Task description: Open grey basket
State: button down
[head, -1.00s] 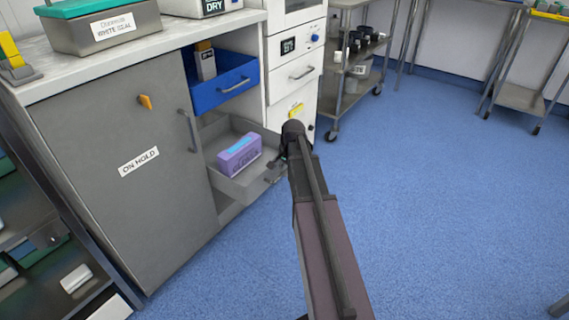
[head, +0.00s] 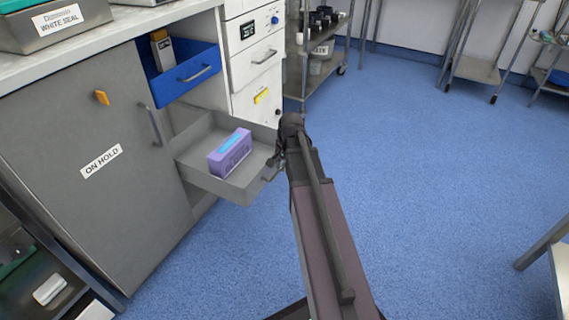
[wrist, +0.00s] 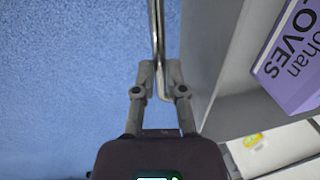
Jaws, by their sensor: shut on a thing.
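The grey basket (head: 198,176) is a pull-out drawer below the blue one, and it stands well out of the cabinet. A purple glove box (head: 230,153) lies in it, and this box also shows at the right of the wrist view (wrist: 292,62). My gripper (head: 277,163) is at the basket's front, on its right side in the head view. In the wrist view my gripper (wrist: 160,70) is shut on the metal handle (wrist: 155,25) of the basket. The arm hides part of the basket's front corner in the head view.
The blue drawer (head: 182,88) above is partly out and holds a small box. A grey cabinet door marked ON HOLD (head: 90,175) is at the left. White drawers (head: 257,60) stand behind my gripper. The blue floor (head: 430,180) to the right is clear.

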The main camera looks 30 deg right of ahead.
jog(key=shift+s+f, duration=0.1)
jog(key=shift+s, duration=0.05)
jog(key=c, duration=0.7)
grip_release()
